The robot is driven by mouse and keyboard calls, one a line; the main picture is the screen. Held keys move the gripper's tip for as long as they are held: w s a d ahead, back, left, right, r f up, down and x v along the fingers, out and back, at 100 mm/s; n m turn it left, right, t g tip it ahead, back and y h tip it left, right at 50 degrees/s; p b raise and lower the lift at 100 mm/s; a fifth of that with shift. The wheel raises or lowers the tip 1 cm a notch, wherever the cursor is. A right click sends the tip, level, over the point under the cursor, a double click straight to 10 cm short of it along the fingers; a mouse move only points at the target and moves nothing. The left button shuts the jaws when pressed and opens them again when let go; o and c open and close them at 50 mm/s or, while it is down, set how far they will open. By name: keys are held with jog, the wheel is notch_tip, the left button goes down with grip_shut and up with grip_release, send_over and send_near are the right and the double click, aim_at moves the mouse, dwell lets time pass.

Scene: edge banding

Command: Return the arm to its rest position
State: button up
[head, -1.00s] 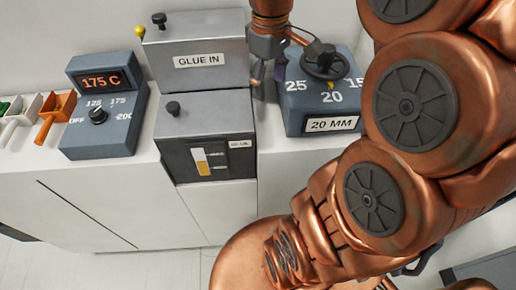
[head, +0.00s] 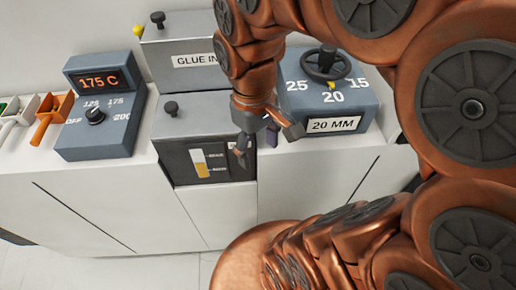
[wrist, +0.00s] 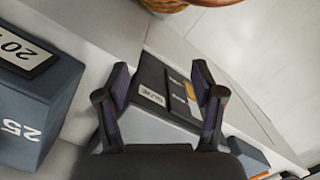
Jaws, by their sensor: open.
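My copper arm (head: 262,55) spans the right and top of the head view, with its wrist hanging in front of the machines. My gripper (head: 267,142) is open and empty, its fingers pointing down and spread in front of the glue box (head: 180,128) and the 20 MM box (head: 366,98). In the wrist view the two dark fingers of my gripper (wrist: 161,75) stand wide apart. The glue box's dark front (wrist: 155,77) shows between them, with nothing held.
A 175 C control box (head: 70,138) with a knob stands left on the white counter (head: 80,182). A GLUE IN box (head: 172,80) stands behind the glue box. Orange, white and green scoops (head: 50,120) sit at far left. Open floor (head: 165,272) lies in front.

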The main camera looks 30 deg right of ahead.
jog(key=shift+s+a+f, duration=0.1)
jog(key=shift+s+f, duration=0.05)
jog(key=shift+s, duration=0.05)
jog(key=s+a+f+m, duration=0.1)
jog(key=s+a+f, duration=0.1)
jog(key=s+f, duration=0.2)
jog(key=shift+s+a+m, duration=0.3)
jog(key=shift+s+m, duration=0.1)
jog(key=shift+s, duration=0.75)
